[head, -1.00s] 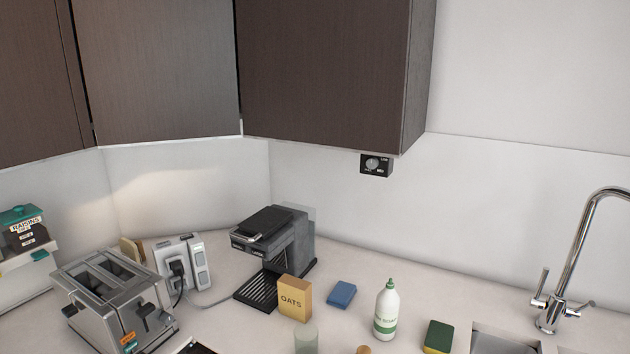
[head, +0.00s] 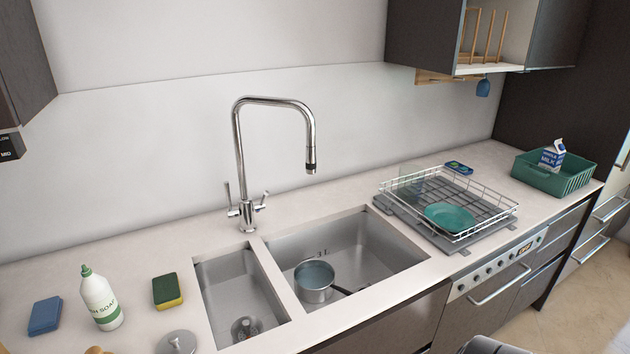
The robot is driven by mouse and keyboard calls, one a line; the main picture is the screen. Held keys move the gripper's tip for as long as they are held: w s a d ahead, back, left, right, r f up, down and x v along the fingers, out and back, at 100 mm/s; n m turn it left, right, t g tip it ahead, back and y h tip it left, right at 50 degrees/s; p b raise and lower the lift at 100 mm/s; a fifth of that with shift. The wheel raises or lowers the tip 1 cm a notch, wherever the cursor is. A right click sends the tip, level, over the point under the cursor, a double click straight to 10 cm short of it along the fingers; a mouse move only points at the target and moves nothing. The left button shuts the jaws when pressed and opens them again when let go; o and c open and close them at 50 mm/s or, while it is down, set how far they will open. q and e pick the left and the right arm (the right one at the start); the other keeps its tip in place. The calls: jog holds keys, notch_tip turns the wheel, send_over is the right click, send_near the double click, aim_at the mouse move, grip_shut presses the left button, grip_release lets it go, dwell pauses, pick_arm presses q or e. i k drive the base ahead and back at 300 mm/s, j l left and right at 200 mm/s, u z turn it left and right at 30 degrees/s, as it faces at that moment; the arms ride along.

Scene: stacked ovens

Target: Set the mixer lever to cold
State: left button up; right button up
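A chrome mixer tap (head: 240,150) with a tall squared spout stands on the counter behind the sinks. Its spout ends over the larger sink. One thin lever (head: 228,194) stands nearly upright on the left of the tap's base. A second short lever (head: 264,198) angles up to the right from the right side of the base. I see no hot or cold marks on the tap at this size.
A small sink (head: 225,275) and a larger sink (head: 390,250) holding a pot (head: 314,281) lie in front of the tap. A soap bottle (head: 100,300) and a sponge (head: 167,291) stand left. A dish rack (head: 470,232) stands right.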

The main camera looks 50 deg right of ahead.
aim_at(258, 207)
jog(key=z, duration=1)
jog(key=i+u, duration=0.1)
jog(key=l, duration=0.05)
